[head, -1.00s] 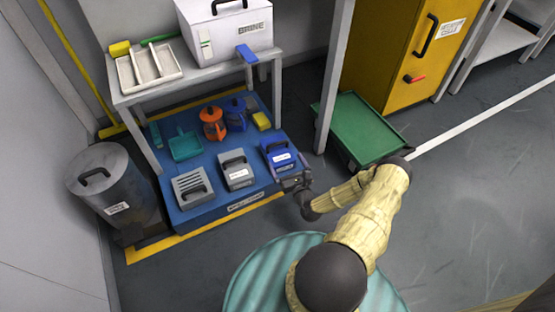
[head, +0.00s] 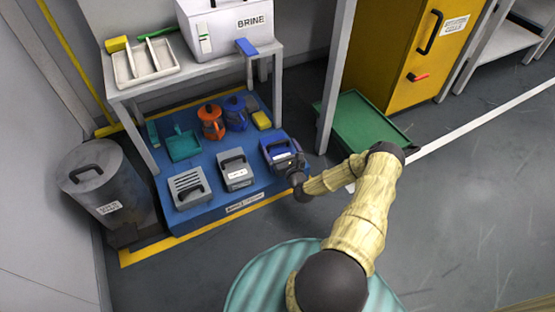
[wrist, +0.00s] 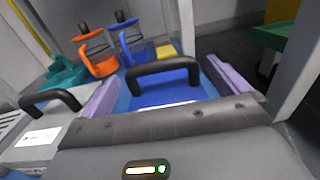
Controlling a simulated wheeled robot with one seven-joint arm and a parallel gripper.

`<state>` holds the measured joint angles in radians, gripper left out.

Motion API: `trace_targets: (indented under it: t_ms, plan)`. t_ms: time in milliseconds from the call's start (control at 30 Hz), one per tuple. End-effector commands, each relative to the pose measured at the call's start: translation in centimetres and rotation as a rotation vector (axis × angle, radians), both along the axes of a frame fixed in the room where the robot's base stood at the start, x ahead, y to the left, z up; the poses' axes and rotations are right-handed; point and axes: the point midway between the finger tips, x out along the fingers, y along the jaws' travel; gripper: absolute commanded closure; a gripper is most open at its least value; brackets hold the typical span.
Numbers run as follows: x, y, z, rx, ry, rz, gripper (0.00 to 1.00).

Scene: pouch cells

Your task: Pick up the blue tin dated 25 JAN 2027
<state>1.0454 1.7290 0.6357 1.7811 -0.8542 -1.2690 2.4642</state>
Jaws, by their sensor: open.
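The blue tin (head: 274,146) stands at the right end of the blue platform in the head view, with a dark handle on top. It also shows in the wrist view (wrist: 150,94), its black handle (wrist: 163,68) upright between my fingers. A white label strip on it is mostly hidden, so its date cannot be read. My gripper (head: 290,157) is at the tin's near right side in the head view. In the wrist view my gripper (wrist: 165,78) is open, with a purple finger on each side of the handle. Whether the fingers touch the tin cannot be told.
A grey labelled tin (head: 235,171) and a grey slotted tin (head: 187,188) stand left on the platform (head: 215,207). Orange (head: 211,122) and blue (head: 236,114) jugs and a yellow block (head: 262,120) are behind. A table leg (head: 334,85) and green cart (head: 362,130) stand right.

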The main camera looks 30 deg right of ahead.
Motion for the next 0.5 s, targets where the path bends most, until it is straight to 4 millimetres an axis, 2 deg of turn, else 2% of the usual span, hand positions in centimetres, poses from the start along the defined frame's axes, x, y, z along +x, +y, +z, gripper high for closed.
trace_targets:
  t_ms: [100,500]
  plan:
    - [0.72,-0.07,-0.06,-0.001,-0.001,0.0,0.0]
    - [0.71,-0.02,0.06,0.0,0.0,0.0,0.0]
